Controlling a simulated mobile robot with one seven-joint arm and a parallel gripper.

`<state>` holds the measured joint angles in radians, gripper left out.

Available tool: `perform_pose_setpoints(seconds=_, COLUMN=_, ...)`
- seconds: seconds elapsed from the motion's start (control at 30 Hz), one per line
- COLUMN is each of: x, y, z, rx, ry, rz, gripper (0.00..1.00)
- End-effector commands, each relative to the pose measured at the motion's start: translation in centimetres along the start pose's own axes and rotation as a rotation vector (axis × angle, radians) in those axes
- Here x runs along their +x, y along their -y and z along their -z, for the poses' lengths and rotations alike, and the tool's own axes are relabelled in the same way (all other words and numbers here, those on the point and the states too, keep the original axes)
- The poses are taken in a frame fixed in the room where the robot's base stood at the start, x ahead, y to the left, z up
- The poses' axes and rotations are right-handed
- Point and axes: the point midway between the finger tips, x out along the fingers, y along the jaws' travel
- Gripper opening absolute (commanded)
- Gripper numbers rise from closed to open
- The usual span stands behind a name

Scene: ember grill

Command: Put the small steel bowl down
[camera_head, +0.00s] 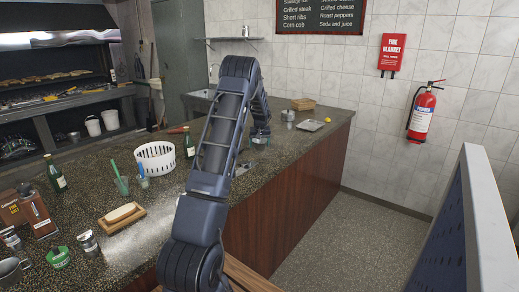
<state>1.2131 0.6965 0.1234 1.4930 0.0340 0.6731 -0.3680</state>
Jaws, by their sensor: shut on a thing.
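My arm reaches across the dark speckled counter (190,180) to its far part. My gripper (261,132) points down there and is shut on the small steel bowl (260,142). The bowl looks small and shiny and is partly hidden by the gripper. It is at or just above the counter top; I cannot tell if it touches. The fingers are too small to make out clearly.
Right of my gripper are a metal can (288,115), a flat tray (311,125) and a wooden box (303,104). Some bare counter lies around the bowl.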

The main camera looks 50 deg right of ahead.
Motion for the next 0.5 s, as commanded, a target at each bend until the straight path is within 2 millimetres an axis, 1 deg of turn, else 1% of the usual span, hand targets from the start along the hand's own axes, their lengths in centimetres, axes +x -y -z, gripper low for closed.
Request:
perform_pose_setpoints(seconds=0.1, x=1.7, y=0.0, z=-0.6, rx=0.001, ry=0.001, rz=0.000, gripper=0.56)
perform_pose_setpoints(seconds=0.2, x=2.6, y=0.0, z=-0.8, rx=0.001, ry=0.001, rz=0.000, gripper=0.56)
perform_pose_setpoints(seconds=0.5, x=2.8, y=0.0, z=-0.8, rx=0.001, ry=0.000, rz=0.000, gripper=0.56)
